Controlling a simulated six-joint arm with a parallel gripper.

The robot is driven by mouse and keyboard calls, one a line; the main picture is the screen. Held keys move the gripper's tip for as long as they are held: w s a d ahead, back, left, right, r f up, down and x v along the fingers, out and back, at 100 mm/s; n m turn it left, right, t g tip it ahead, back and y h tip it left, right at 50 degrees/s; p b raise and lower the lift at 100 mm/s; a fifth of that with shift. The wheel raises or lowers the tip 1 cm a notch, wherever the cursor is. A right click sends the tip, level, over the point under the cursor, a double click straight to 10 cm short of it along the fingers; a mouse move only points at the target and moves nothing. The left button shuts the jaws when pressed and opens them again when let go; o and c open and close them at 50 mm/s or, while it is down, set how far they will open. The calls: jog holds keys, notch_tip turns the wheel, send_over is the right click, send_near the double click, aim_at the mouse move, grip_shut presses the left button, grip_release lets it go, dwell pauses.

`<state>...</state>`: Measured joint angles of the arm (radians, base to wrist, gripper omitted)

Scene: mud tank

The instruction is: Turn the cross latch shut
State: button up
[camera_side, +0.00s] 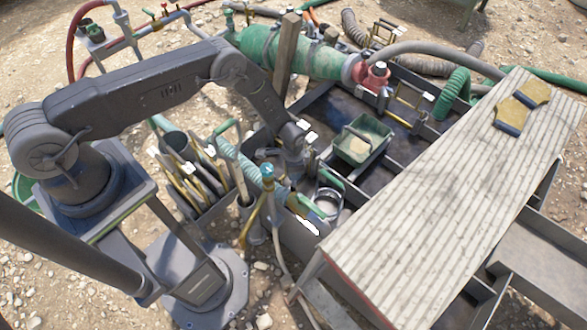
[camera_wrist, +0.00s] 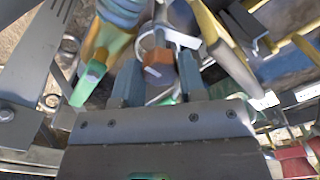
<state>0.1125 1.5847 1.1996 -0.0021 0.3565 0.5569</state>
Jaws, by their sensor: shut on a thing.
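My gripper (camera_wrist: 160,62) points down among the tools and hoses in the wrist view. Its two grey-blue fingers stand apart, shut on a small part that I take to be the cross latch. Blur and the fingers hide the latch's shape and how far it is turned. In the side view my gripper (camera_side: 295,178) is low at the tank's near left edge, mostly hidden by the wrist and hoses. The latch cannot be made out there.
A ribbed pale-blue hose (camera_side: 240,160) and a rack of tools (camera_side: 185,175) crowd the left side. A metal pot (camera_side: 327,201) stands close on the right. A green tray (camera_side: 360,153) sits in the dark tank. A slatted wooden cover (camera_side: 440,200) bounds the right.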

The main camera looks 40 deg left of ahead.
jog(key=n, duration=0.3)
jog(key=shift+n, duration=2.1)
jog(key=o, duration=0.6)
jog(key=shift+o, duration=0.2)
notch_tip(320, 180, up, 14)
